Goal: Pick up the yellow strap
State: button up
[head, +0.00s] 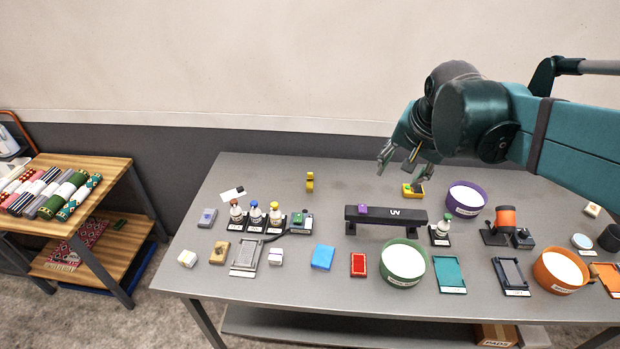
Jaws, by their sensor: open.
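A small upright yellow piece (310,181) stands alone at the back of the grey table, left of centre. It may be the yellow strap, but it is too small to be sure. My gripper (404,167) is open and empty, fingers pointing down, just above this second item. Its fingers do not visibly touch it.
A black UV bar (386,216) with a purple block on top stands in front of my gripper. A purple-rimmed bowl (466,200) is close on the right. Several bottles, trays and blocks fill the front. The back left of the table (350,175) is mostly clear.

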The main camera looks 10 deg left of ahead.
jog(key=w+a+f+m+g, duration=0.1)
jog(key=w+a+m, duration=0.3)
jog(key=w, duration=0.8)
jog(key=m+g+p, duration=0.3)
jog(key=m+g, duration=0.1)
jog(key=m, duration=0.4)
send_over(310, 173)
jog(key=shift+h, duration=0.3)
notch_tip(310, 173, down, 25)
jog(key=shift+r, duration=0.1)
jog(key=shift+w+a+f, duration=0.15)
jog(key=shift+f, duration=0.2)
jog(key=shift+f, duration=1.3)
jog(key=shift+f, duration=2.6)
